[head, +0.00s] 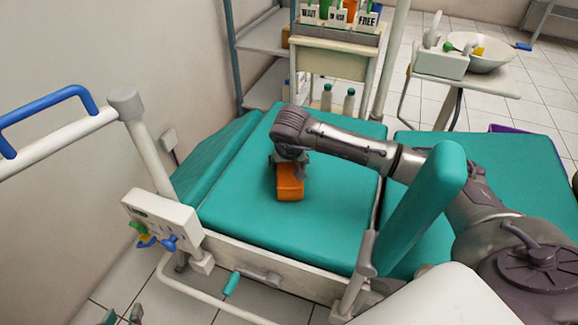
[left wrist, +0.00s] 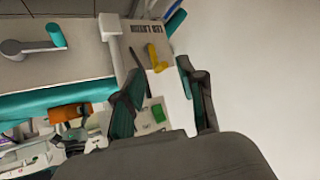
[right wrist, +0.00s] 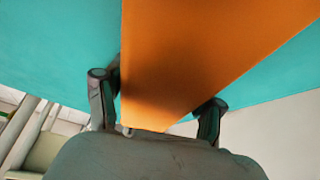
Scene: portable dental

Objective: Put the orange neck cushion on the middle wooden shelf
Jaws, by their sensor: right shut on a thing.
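The orange neck cushion (head: 290,189) is a block on the teal padded chair in the head view. My right gripper (head: 288,167) reaches down to its far end. In the right wrist view the cushion (right wrist: 200,60) fills the space between the two fingers of my right gripper (right wrist: 158,112), which are shut on it. A rack with pale shelves (head: 268,32) stands at the back; I cannot tell which is the middle wooden shelf. My left gripper (left wrist: 165,90) is open and empty beside the chair's control box. Its fingertips (head: 122,317) show at the bottom left of the head view.
The chair's teal pad (head: 330,225) is otherwise clear. A raised teal armrest (head: 420,205) stands at its right. A white rail with a blue handle (head: 50,105) and a control box (head: 162,222) are at the left. A cream trolley (head: 333,62) and bottles (head: 327,97) are behind.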

